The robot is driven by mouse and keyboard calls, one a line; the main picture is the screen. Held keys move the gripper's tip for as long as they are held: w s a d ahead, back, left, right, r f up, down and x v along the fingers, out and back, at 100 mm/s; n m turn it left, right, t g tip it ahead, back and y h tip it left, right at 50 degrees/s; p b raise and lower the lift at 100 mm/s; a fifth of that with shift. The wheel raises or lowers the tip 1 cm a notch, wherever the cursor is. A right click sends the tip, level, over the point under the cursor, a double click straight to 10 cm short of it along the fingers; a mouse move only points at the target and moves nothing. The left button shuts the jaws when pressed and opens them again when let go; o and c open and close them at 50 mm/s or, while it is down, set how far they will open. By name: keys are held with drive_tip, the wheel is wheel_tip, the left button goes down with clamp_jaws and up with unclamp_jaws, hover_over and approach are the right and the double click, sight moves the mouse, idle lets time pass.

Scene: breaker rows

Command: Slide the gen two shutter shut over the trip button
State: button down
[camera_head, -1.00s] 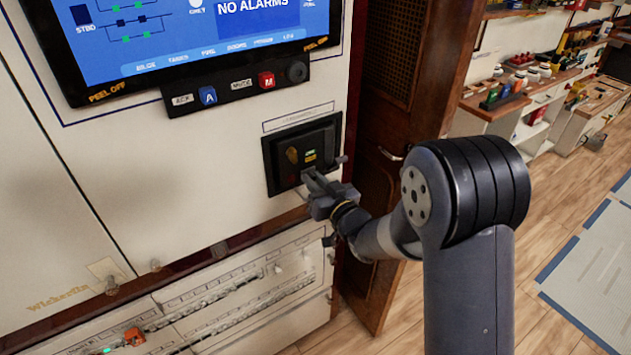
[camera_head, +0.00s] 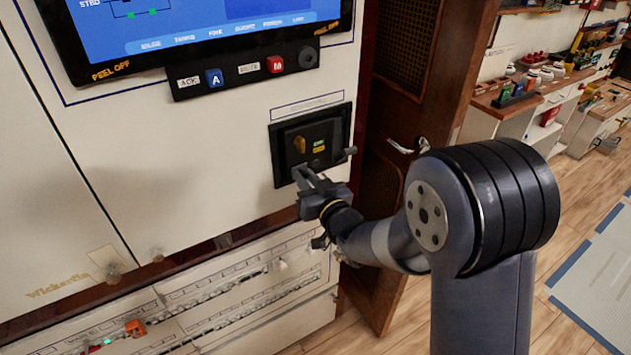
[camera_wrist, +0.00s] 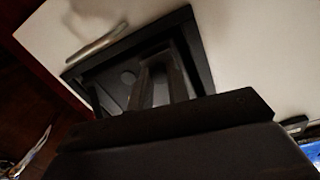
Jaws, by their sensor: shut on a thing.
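The black breaker panel (camera_head: 340,128) is set in the white cabinet front. I cannot make out the trip button in either current view.
A lever (camera_head: 346,152) sticks out at the panel's right side. Above are a screen (camera_head: 200,30) and a button strip (camera_head: 245,75). Below, a switch row (camera_head: 240,292) runs along the cabinet. A wooden door (camera_head: 415,110) stands at the right.

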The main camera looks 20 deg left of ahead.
drive_tip(key=shift+s+a, duration=0.1)
drive_tip(key=c, duration=1.3)
unclamp_jaws()
drive_tip(key=shift+s, duration=0.1)
drive_tip(key=shift+c, duration=0.2)
drive_tip(key=b+v, duration=0.2)
drive_tip(key=v, duration=0.8)
drive_tip(key=shift+s+d+b, duration=0.25)
drive_tip(key=shift+d+b, duration=0.05)
drive_tip(key=shift+b, duration=0.1)
